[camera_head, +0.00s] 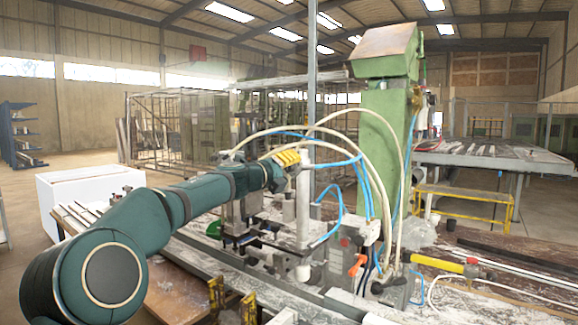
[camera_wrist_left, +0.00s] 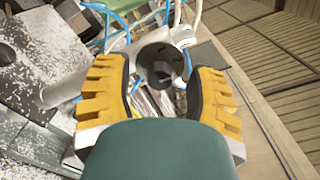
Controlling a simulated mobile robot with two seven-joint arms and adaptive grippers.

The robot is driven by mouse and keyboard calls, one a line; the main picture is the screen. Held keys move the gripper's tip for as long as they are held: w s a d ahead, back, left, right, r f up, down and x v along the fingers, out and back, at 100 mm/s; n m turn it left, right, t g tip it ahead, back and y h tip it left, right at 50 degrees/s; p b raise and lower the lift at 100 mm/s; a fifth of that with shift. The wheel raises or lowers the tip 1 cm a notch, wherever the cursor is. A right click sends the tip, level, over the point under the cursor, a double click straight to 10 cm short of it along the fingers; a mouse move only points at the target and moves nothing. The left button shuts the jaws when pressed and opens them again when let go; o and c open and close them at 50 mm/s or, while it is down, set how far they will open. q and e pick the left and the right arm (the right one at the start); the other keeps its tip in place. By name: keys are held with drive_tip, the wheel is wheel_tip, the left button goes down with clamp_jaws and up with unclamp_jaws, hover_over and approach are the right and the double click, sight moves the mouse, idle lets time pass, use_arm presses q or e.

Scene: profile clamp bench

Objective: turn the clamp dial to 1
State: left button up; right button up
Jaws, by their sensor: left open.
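My left arm comes in from the left in the head view, and its yellow-fingered gripper (camera_head: 287,158) is at the clamp machine, near the top of an upright grey cylinder (camera_head: 303,205). In the left wrist view the gripper (camera_wrist_left: 160,78) is open, one ridged yellow finger on each side. A round grey part with a dark hollow end (camera_wrist_left: 158,62) shows between and beyond the fingers, with no clear contact. I cannot tell whether this part is the clamp dial, and no dial marks or number can be read. My right gripper is not in view.
Blue and white hoses loop around the gripper and the green machine column (camera_head: 385,150). An orange-red handle (camera_head: 357,264) stands to the right of the cylinder. The bench is littered with metal shavings. A white box (camera_head: 85,195) stands at the left behind my arm.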

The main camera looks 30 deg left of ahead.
use_arm(q)
drive_tip(key=shift+w, duration=0.5)
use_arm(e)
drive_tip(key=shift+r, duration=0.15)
use_arm(q)
clamp_jaws()
drive_tip(key=n+p, duration=0.3)
drive_tip(key=shift+r+p, duration=0.2)
drive_tip(key=shift+p, duration=0.1)
drive_tip(key=n+p, duration=0.6)
drive_tip(key=n, duration=0.1)
drive_tip(key=shift+f+n+p, duration=0.2)
drive_tip(key=shift+n+p, duration=0.65)
drive_tip(key=shift+n, duration=0.15)
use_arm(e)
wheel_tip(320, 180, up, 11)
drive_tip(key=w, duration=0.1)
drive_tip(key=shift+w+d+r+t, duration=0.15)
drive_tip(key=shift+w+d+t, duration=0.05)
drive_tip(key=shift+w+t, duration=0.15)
